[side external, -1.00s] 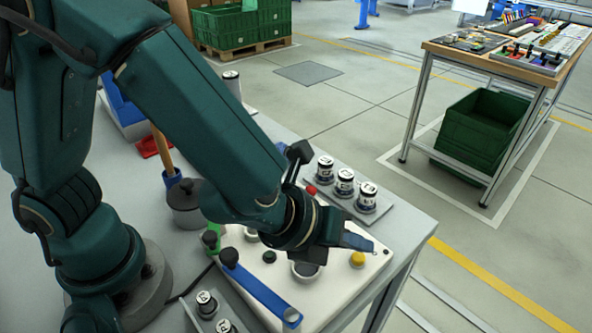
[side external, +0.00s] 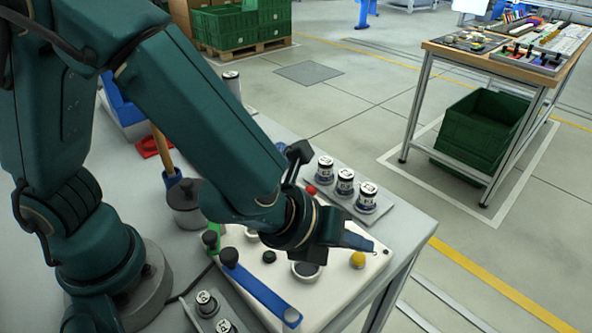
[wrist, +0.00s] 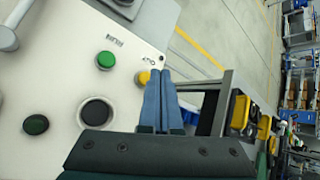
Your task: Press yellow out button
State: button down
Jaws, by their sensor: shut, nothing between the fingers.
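The yellow button (side external: 358,259) is on the white panel (side external: 343,288), near its right end. In the wrist view the yellow button (wrist: 144,77) shows just left of my fingertips, next to printed lettering. My gripper (side external: 374,248) is shut and empty, its blue fingers together. In the side view the fingertips are slightly above and to the right of the button. In the wrist view my gripper (wrist: 160,72) has its tips beside the button; I cannot tell if they touch it.
The panel also carries a green button (wrist: 105,60), a dark green button (wrist: 36,125), a round black part (wrist: 96,111) and a blue lever (side external: 262,292). A tray of labelled cans (side external: 344,180) stands behind. The table edge lies just right of the panel.

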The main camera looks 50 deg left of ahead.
dwell(0.4)
jog(key=shift+f, duration=0.45)
jog(key=shift+f, duration=0.55)
dwell(0.8)
jog(key=shift+r, duration=0.95)
jog(key=shift+r, duration=2.55)
